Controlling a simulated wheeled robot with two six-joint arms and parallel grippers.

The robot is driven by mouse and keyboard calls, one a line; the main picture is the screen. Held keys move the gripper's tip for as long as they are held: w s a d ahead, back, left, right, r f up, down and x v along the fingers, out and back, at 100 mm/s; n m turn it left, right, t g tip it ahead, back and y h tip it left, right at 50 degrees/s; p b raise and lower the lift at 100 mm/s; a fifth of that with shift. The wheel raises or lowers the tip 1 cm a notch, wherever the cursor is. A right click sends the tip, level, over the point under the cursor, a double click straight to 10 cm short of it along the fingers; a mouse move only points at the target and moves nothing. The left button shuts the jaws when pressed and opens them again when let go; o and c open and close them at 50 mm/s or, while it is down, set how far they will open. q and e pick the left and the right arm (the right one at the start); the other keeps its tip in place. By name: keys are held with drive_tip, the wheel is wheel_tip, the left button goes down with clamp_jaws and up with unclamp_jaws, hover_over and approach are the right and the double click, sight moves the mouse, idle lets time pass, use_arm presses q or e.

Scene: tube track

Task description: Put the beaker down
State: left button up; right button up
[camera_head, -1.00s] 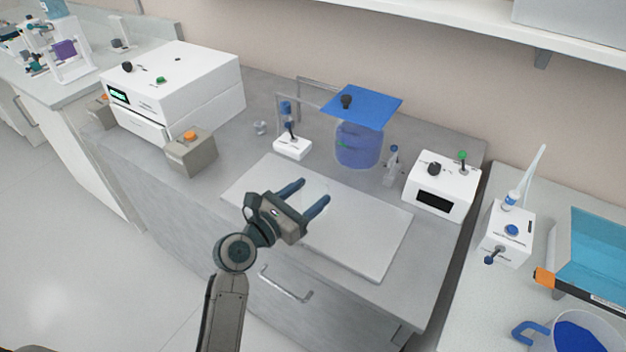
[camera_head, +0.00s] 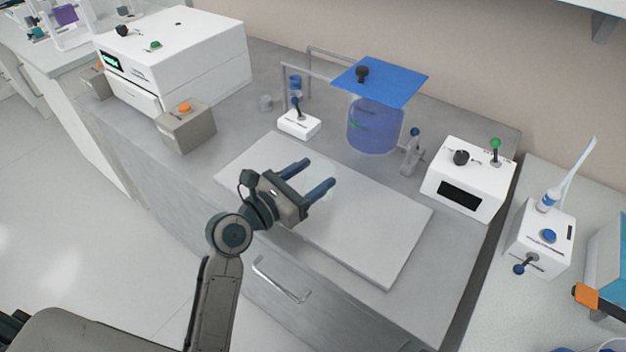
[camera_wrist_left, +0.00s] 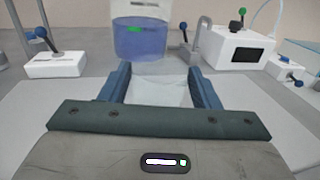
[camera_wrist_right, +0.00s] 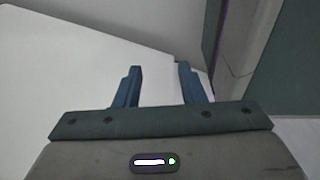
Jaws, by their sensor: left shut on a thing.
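My left gripper (camera_head: 318,172) is over the pale board (camera_head: 385,245) on the grey bench. It is shut on a clear, nearly invisible beaker, and its fingers stand apart around it. In the left wrist view the faint beaker (camera_wrist_left: 160,92) fills the space between the fingers (camera_wrist_left: 162,85). I cannot tell whether the beaker's base touches the board. My right gripper (camera_wrist_right: 160,68) shows only in its own wrist view, open with its fingers apart and nothing visible between them.
A white control box (camera_head: 468,180) is at the right. A grey box (camera_head: 187,128) is at the left. Much of the board is clear.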

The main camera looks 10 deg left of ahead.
use_arm(q)
drive_tip(key=shift+s, duration=0.15)
use_arm(e)
drive_tip(key=shift+w+r, duration=0.1)
drive_tip(key=shift+w, duration=0.1)
use_arm(q)
drive_tip(key=shift+f, duration=0.1)
drive_tip(key=o, duration=1)
drive_tip(key=v, duration=0.9)
drive_tip(key=shift+s+a, duration=0.3)
drive_tip(key=shift+v, duration=1.05)
use_arm(e)
drive_tip(key=shift+w+a+r, duration=0.15)
drive_tip(key=shift+w+r, duration=0.15)
drive_tip(key=shift+w, duration=0.3)
